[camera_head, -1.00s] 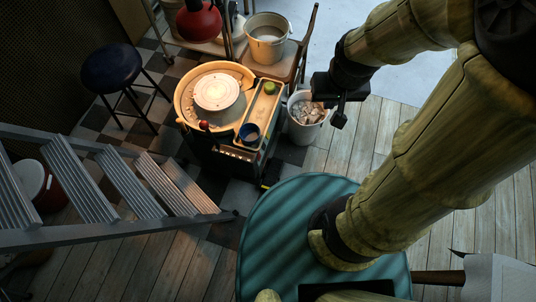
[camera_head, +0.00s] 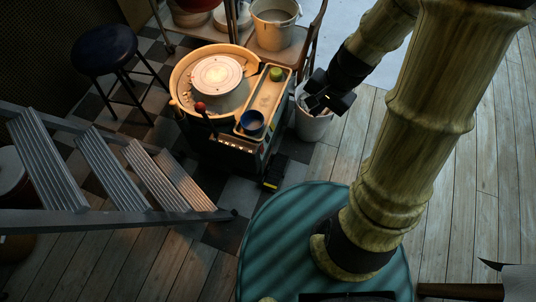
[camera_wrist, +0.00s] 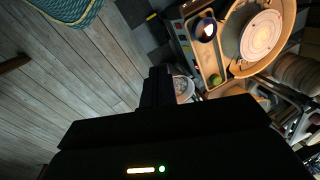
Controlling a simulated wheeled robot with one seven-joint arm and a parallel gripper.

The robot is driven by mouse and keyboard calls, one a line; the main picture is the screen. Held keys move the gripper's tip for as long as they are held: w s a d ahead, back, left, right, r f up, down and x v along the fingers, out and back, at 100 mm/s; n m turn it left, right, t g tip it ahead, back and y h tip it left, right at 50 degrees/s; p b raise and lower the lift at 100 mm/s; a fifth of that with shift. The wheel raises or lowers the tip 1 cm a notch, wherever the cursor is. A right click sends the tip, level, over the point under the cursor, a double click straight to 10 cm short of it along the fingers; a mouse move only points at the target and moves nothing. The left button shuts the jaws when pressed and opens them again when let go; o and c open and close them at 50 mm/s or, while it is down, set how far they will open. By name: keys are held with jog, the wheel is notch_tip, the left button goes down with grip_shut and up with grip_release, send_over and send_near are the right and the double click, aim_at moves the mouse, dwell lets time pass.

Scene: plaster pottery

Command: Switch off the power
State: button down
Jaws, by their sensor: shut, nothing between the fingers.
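The potter's wheel (camera_head: 218,77) stands upper centre in the head view, with a round pale wheel head in a tan basin. A lever with a red knob (camera_head: 200,106) stands at its front left. A lit row of small controls (camera_head: 236,146) runs along its dark front; which one is a power switch is too small to tell. A black box with yellow marks (camera_head: 274,171) lies on the floor at its front right. My gripper (camera_head: 325,99) is shut and empty, right of the wheel, partly over the white bucket. The wheel (camera_wrist: 260,35) also shows upper right in the wrist view.
A tray with a blue cup (camera_head: 252,123) and a green item (camera_head: 276,74) sits on the wheel's right side. A white bucket (camera_head: 313,124) stands beside it. A metal stair (camera_head: 108,172) and a dark stool (camera_head: 106,50) stand left.

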jog(key=w+a+f+m+y+b, duration=0.1)
jog(key=w+f+m+b, duration=0.2)
jog(key=f+b, duration=0.6)
jog(key=w+a+f+m+t+y+b, duration=0.1)
jog(key=w+f+m+b, duration=0.3)
jog(key=f, duration=1.5)
jog(key=w+a+f+m+y+b, duration=0.1)
jog(key=w+f+m+y+b, duration=0.2)
jog(key=f+m+b, duration=0.5)
notch_tip(320, 180, down, 7)
jog(key=b, duration=0.6)
jog(key=shift+w+t+b, duration=0.25)
jog(key=shift+t+b, duration=0.05)
jog(key=shift+b, duration=0.1)
jog(key=shift+r, duration=0.1)
jog(key=b, duration=0.7)
send_near(263, 149)
jog(key=x, duration=0.4)
jog(key=shift+s+a+f, duration=0.1)
jog(key=shift+s+f, duration=0.05)
jog(key=shift+f, duration=0.15)
jog(key=shift+a, duration=0.55)
